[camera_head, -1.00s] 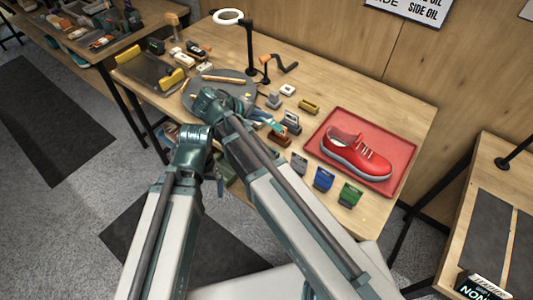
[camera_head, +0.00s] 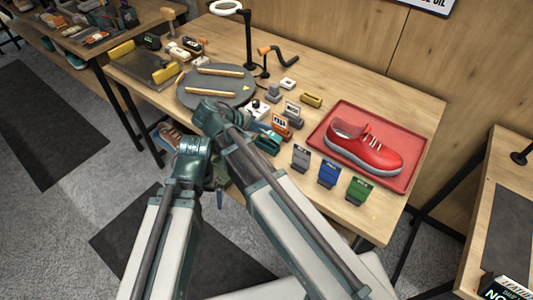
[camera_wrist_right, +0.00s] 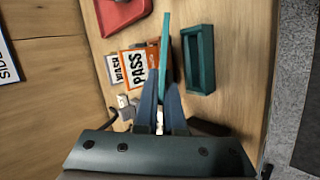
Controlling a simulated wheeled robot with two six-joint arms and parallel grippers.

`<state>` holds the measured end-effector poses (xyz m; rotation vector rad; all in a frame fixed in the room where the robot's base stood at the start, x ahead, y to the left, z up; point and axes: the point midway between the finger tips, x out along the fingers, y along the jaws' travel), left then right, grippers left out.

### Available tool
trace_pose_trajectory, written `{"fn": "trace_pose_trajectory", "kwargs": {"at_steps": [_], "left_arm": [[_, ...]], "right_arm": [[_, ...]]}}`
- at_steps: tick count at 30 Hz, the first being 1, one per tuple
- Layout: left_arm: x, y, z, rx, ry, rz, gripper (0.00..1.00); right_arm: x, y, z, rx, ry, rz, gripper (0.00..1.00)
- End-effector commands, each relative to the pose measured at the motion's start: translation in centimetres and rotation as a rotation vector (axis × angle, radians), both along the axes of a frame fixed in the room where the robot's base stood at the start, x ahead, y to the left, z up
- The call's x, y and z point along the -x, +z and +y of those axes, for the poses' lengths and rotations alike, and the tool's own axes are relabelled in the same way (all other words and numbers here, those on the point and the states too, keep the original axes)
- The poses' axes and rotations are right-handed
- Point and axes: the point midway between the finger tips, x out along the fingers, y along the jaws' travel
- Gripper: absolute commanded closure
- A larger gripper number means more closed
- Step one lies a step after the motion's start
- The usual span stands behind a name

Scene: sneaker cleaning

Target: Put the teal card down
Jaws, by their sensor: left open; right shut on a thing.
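My right gripper (camera_wrist_right: 160,108) is shut on the teal card (camera_wrist_right: 165,45), which shows nearly edge-on in the right wrist view. A teal open holder (camera_wrist_right: 188,65) lies just right of the card there, with a gap between them. The holder also shows in the head view (camera_head: 268,143), just past my right wrist.
Grey, blue (camera_head: 328,174) and green (camera_head: 358,190) card holders stand along the front edge. A red sneaker (camera_head: 365,150) sits on a red tray (camera_head: 412,172). A round grey mat (camera_head: 190,98) holds two light sticks. A lamp post (camera_head: 248,45) stands behind.

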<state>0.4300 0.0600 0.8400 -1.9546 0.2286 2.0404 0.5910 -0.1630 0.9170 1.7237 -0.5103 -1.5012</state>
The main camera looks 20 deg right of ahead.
Motion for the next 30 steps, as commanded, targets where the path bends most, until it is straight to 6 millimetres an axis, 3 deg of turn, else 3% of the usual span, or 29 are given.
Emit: {"fn": "trace_pose_trajectory", "kwargs": {"at_steps": [10, 12, 14, 23, 30], "left_arm": [[0.0, -0.5, 0.0, 0.000, 0.000, 0.000, 0.00], [0.0, -0.5, 0.0, 0.000, 0.000, 0.000, 0.00], [0.0, -0.5, 0.0, 0.000, 0.000, 0.000, 0.00], [0.0, -0.3, 0.0, 0.000, 0.000, 0.000, 0.00], [0.0, 1.5, -0.1, 0.000, -0.002, 0.000, 0.00]], "right_arm": [[0.0, -0.5, 0.0, 0.000, 0.000, 0.000, 1.00], [0.0, -0.5, 0.0, 0.000, 0.000, 0.000, 0.83], [0.0, -0.5, 0.0, 0.000, 0.000, 0.000, 0.73], [0.0, -0.3, 0.1, 0.000, 0.000, 0.000, 0.73], [0.5, 1.5, 2.0, 0.000, 0.004, 0.000, 0.73]]}}
